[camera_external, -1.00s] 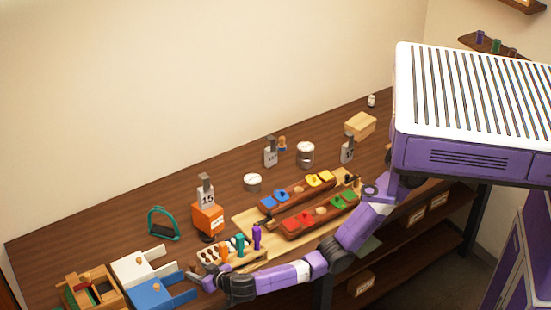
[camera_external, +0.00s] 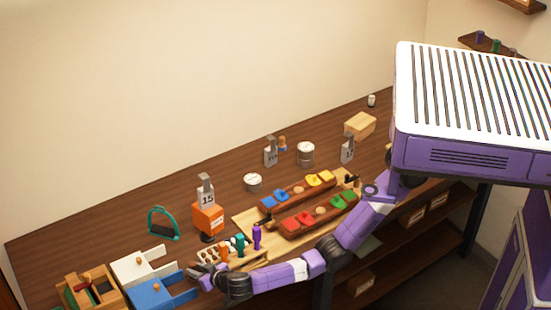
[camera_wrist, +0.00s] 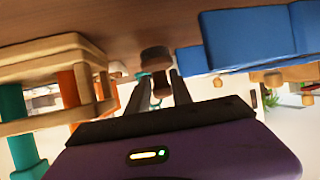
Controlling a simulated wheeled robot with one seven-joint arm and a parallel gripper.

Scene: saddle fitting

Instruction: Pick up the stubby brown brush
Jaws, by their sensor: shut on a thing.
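The stubby brown brush (camera_wrist: 156,60) shows in the wrist view between the tips of my gripper (camera_wrist: 159,78). The two grey fingers are shut on it, and its rounded brown end sticks out beyond them. A darker part of it lies between the fingers. In the external view my gripper (camera_external: 194,271) is low over the front of the table, between the blue box and the peg rack. The brush is too small and too covered there to make out clearly. I cannot tell how far it is from the tabletop.
The blue box (camera_external: 160,293) is close on one side of my gripper, and the peg rack (camera_external: 230,262) with orange, teal and purple pegs on the other. An orange box (camera_external: 208,219) and a teal stirrup (camera_external: 163,223) stand behind.

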